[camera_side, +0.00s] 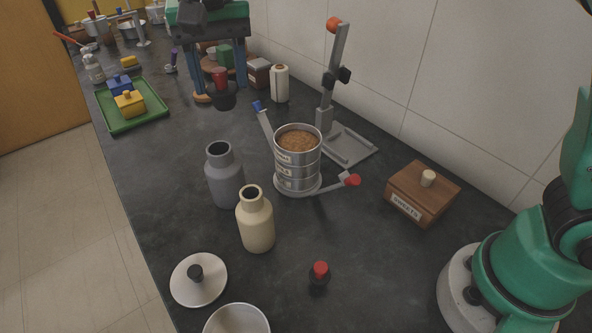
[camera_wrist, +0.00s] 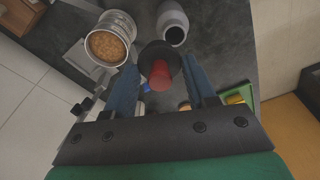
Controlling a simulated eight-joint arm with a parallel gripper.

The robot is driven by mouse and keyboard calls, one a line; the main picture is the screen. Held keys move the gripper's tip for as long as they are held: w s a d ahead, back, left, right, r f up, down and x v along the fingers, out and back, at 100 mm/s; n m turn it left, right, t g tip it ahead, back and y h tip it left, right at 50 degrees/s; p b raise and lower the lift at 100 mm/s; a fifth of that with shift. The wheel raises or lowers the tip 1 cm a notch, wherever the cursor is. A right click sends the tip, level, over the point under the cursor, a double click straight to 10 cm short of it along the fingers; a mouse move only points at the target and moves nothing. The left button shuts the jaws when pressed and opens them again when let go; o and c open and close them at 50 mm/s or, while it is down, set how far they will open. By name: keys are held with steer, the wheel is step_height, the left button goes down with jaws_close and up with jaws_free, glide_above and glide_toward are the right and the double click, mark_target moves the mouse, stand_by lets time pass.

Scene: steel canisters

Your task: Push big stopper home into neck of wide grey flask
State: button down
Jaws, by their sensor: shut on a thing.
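The big stopper, black with a red knob (camera_side: 222,97), is held between the blue fingers of my gripper (camera_side: 220,88), above the counter. In the wrist view the stopper (camera_wrist: 158,55) sits between the fingertips of my gripper (camera_wrist: 160,72), its red knob towards the camera. The wide grey flask (camera_side: 224,180) stands upright with its dark neck open, nearer the side camera than my gripper. It also shows in the wrist view (camera_wrist: 172,14), beyond the stopper and apart from it.
A cream flask (camera_side: 257,225) stands close to the grey one. A clamped canister stack (camera_side: 297,165) filled with brown grains stands to its right. A smaller red-topped stopper (camera_side: 319,277), a lid (camera_side: 198,283) and a wooden box (camera_side: 420,195) are on the counter. A green tray (camera_side: 135,119) lies at left.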

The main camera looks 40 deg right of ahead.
steer(key=shift+w+a+f, duration=0.15)
steer(key=shift+w+f, duration=0.4)
steer(key=shift+f, duration=0.8)
steer(key=shift+w+a+f, duration=0.2)
steer(key=shift+w+f, duration=0.4)
steer(key=shift+f, duration=0.7)
steer(key=shift+w+a+f, duration=0.15)
steer(key=shift+w+f, duration=0.4)
steer(key=shift+f, duration=0.8)
steer(key=shift+f, duration=1.4)
jaws_free()
steer(key=shift+r, duration=3)
